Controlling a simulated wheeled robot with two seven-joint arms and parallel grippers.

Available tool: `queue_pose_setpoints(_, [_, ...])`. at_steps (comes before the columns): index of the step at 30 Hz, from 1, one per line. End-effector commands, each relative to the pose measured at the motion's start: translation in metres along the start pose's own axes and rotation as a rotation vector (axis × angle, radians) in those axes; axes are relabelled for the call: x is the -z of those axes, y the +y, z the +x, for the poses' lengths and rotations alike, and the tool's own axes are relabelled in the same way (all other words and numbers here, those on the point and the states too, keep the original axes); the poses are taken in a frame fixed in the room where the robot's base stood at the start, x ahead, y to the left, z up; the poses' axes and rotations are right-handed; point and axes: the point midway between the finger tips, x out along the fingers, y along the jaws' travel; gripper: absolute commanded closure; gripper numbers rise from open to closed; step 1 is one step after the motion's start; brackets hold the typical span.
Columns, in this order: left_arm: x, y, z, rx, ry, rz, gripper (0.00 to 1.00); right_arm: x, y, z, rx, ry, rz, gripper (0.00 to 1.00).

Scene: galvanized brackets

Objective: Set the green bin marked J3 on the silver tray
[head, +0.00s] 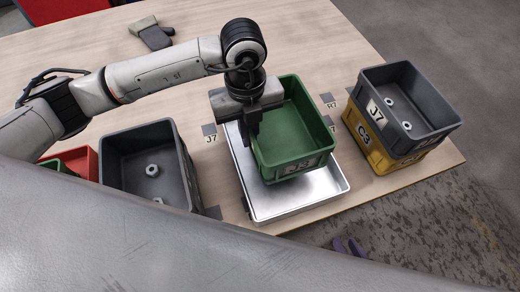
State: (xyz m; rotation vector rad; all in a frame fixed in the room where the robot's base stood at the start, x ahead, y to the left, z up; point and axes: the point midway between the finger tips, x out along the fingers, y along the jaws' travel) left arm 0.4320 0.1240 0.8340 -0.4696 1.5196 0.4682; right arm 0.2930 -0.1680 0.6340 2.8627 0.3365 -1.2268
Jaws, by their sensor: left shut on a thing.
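The green bin marked J3 (291,168) is over the silver tray (288,208) in the middle of the table. My left gripper (254,125) is shut on the bin's left wall. The bin looks upright and empty as far as I can see into it. It covers the back and right part of the tray, and I cannot tell whether its base touches the tray. The tray's front and left parts show bare metal. My right gripper does not show.
A grey bin (185,180) holding nuts stands left of the tray. At right, a grey J7 bin (430,128) with nuts sits on a yellow C3 bin (367,143). Red and green bins are partly hidden at far left. Gloves (152,33) lie at the back; the table's back middle is clear.

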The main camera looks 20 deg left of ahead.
Motion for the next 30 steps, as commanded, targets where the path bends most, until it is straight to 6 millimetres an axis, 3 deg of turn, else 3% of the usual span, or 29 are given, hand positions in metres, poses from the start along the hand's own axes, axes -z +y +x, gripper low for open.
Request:
queue_pose_setpoints(15, [0.0,0.0,0.061,-0.001,0.001,0.004,1.0,0.007,0.001,-0.002,-0.002,0.01,-0.001,0.76])
queue_pose_setpoints(30, [-0.001,0.0,0.072,0.001,-0.001,0.004,1.0,0.001,0.002,0.003,-0.002,0.006,-0.001,0.76])
